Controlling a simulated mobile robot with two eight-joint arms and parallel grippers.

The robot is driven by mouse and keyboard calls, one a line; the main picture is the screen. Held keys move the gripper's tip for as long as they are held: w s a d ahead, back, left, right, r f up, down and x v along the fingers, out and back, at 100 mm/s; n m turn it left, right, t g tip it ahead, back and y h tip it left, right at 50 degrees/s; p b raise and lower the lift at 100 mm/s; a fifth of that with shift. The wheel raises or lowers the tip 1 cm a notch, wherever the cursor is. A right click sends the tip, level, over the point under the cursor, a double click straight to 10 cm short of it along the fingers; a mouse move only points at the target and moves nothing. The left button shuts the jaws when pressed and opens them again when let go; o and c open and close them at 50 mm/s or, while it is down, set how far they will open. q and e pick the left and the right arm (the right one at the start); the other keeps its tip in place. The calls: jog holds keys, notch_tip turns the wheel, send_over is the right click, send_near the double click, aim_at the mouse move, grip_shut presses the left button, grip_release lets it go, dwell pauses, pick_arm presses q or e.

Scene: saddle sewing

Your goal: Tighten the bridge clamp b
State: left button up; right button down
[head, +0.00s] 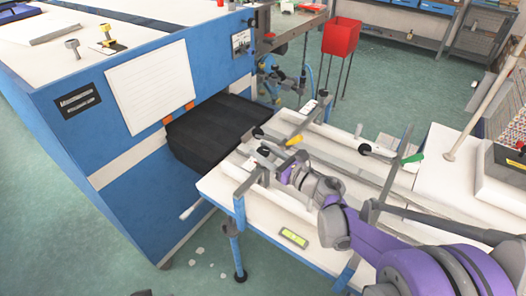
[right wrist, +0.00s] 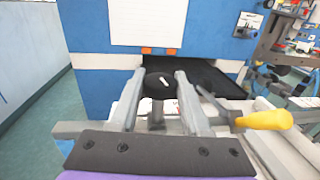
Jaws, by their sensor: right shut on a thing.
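A grey bridge clamp with a yellow handle (head: 293,141) spans the white table near the blue machine; the yellow handle also shows in the right wrist view (right wrist: 264,120). My right gripper (head: 270,160) is at this clamp. In the right wrist view its two fingers stand on either side of a round black knob (right wrist: 160,84) with a white mark, on a grey stem, and are shut on it. A second grey bridge with a green handle (head: 412,158) and a black knob (head: 365,149) stands further right. No label shows which clamp is b. My left gripper is not in view.
The blue machine (head: 120,150) with a black belt (head: 215,130) stands at the table's left end. A small green-yellow display (head: 294,238) lies on the white table (head: 225,185) near its front edge. A red bin (head: 341,37) stands behind.

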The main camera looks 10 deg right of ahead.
jog(key=shift+a+m+t+h, duration=0.15)
jog(key=shift+m+t+h, duration=0.5)
jog(key=shift+h, duration=0.35)
jog(key=shift+r+m+t+h+p, duration=0.15)
jog(key=shift+m+t+h+p, duration=0.3)
jog(key=shift+m+h, duration=0.45)
jog(key=m+h+p, duration=0.1)
jog(key=h+p, duration=0.1)
jog(key=p, duration=0.1)
jog(key=shift+m+t+h, duration=0.25)
jog(key=shift+t+h, duration=0.05)
jog(key=shift+h, duration=0.1)
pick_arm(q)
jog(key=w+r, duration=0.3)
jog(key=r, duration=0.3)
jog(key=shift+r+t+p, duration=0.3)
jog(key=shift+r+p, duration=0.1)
pick_arm(e)
jog(key=shift+m+h, duration=0.3)
jog(key=shift+h, duration=0.2)
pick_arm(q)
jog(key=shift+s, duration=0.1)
pick_arm(e)
jog(key=shift+c, duration=1.9)
grip_release()
jog(key=shift+s, duration=0.1)
